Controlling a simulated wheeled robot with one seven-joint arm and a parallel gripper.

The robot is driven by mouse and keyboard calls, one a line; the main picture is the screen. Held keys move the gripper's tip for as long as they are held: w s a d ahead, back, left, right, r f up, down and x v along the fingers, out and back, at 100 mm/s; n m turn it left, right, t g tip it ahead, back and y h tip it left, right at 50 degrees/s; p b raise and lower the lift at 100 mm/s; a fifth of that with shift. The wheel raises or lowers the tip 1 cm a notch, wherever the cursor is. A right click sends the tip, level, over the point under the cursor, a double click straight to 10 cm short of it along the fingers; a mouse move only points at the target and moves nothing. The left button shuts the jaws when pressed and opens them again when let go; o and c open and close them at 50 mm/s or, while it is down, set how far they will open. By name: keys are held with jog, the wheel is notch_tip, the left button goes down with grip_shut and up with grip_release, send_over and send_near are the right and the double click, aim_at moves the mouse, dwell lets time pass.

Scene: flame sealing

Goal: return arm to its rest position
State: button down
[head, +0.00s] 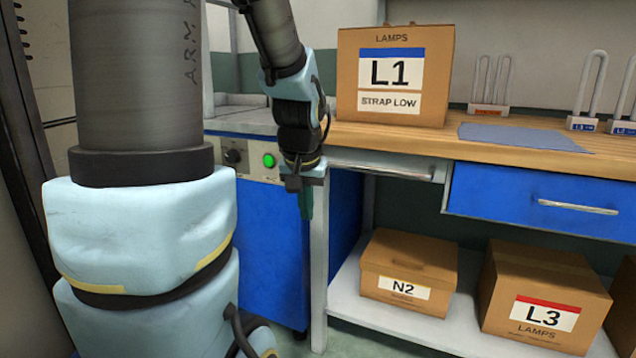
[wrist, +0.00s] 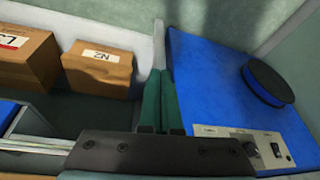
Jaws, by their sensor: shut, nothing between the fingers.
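My gripper (head: 306,205) hangs down in front of the workbench, near the corner between the blue control cabinet and the shelf side. In the wrist view its two green fingers (wrist: 161,105) lie side by side, shut with nothing between them. The gripper is apart from the boxes and holds nothing. My arm comes down from the top of the head view, and a large grey and pale blue link of mine fills the left side.
A box marked L1 (head: 392,108) stands on the wooden bench top (head: 440,139) beside a grey-blue mat (head: 520,137) and U-shaped glass tubes (head: 590,85). Boxes N2 (head: 408,262) and L3 (head: 545,285) sit on the lower shelf. The blue cabinet (head: 272,250) has a lit green button (head: 269,160).

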jog(key=s+a+f+n+g, duration=0.15)
jog(key=s+a+f, duration=0.25)
jog(key=s+f, duration=0.4)
jog(key=w+p+v, duration=0.2)
jog(key=p+v, duration=1.2)
jog(key=w+d+r+p+v, duration=0.1)
jog(key=w+p+v, duration=0.2)
jog(key=p+v, duration=1.1)
jog(key=shift+a+r+g, duration=0.15)
jog(key=shift+r+g, duration=0.3)
jog(key=shift+r, duration=0.05)
